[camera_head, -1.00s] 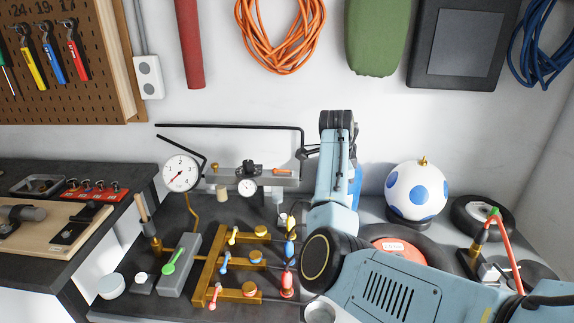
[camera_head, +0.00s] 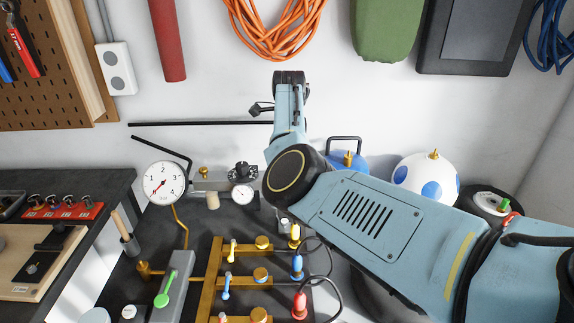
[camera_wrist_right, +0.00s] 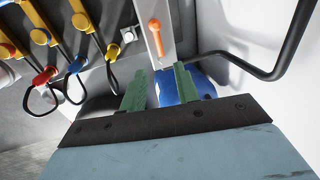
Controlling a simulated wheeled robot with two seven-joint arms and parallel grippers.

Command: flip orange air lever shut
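The orange air lever (camera_wrist_right: 156,40) shows in the right wrist view, on a pale grey bar just beyond my fingertips. In the head view my right arm hides it. My right gripper (camera_wrist_right: 160,80) has two green fingers spread apart with nothing held between them. The lever is ahead of the gap between the fingers, and no contact is visible. In the head view my right arm reaches in from the right across the bench, and its fingers cannot be made out. My left gripper is not in view.
A dial gauge (camera_head: 164,183) and brass manifold (camera_head: 209,275) with coloured valves stand left of my arm. A green lever (camera_head: 166,288) is on a grey block. A blue tank (camera_head: 350,163) and spotted ball (camera_head: 425,180) are behind my arm. A black bent tube (camera_wrist_right: 275,62) lies close right.

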